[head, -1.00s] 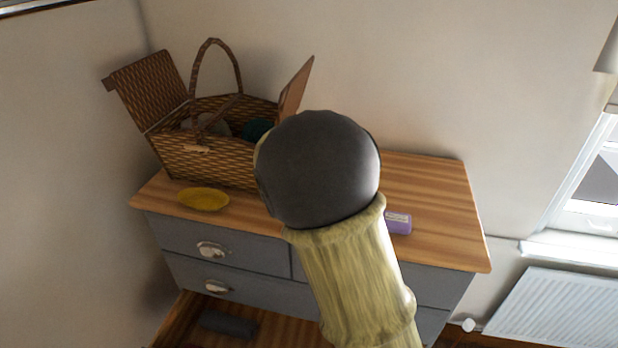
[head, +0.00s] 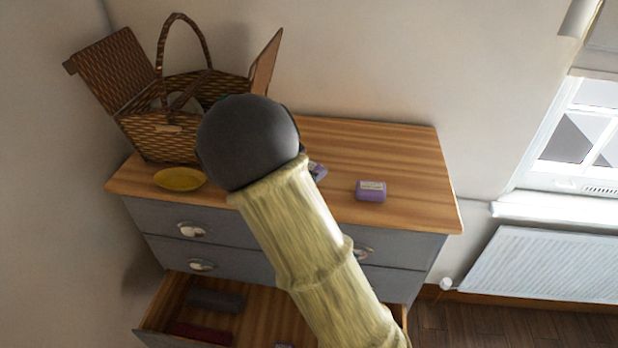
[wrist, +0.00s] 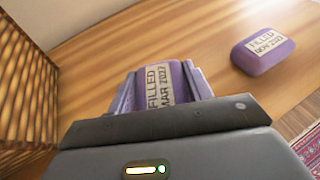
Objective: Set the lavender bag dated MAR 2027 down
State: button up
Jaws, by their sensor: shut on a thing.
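My gripper (wrist: 158,92) is shut on a purple lavender bag (wrist: 160,88), whose label reads FILLED MAR 2027. The bag sits between the two fingers over the wooden dresser top (wrist: 110,60); I cannot tell whether it touches the wood. In the head view my arm hides most of my gripper, and a small purple-grey bit (head: 318,171) shows beside it. A second purple bag (head: 371,191) lies on the dresser top to the right. In the wrist view this second bag (wrist: 262,52) has a FILLED label with a different month.
A wicker basket (head: 150,135) with open lids stands at the dresser's back left. A yellow oval dish (head: 180,179) lies before it. A lower drawer (head: 250,312) is open with dark and red things inside. The dresser's right end is clear.

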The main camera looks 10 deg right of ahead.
jog(key=shift+f+p, duration=0.35)
jog(key=shift+f, duration=1.3)
jog(key=shift+f, duration=0.2)
jog(key=o, duration=0.9)
jog(key=shift+r, duration=0.1)
jog(key=shift+o, duration=0.2)
jog(key=shift+r, duration=0.1)
jog(key=b+v, duration=0.3)
jog(key=v, duration=0.9)
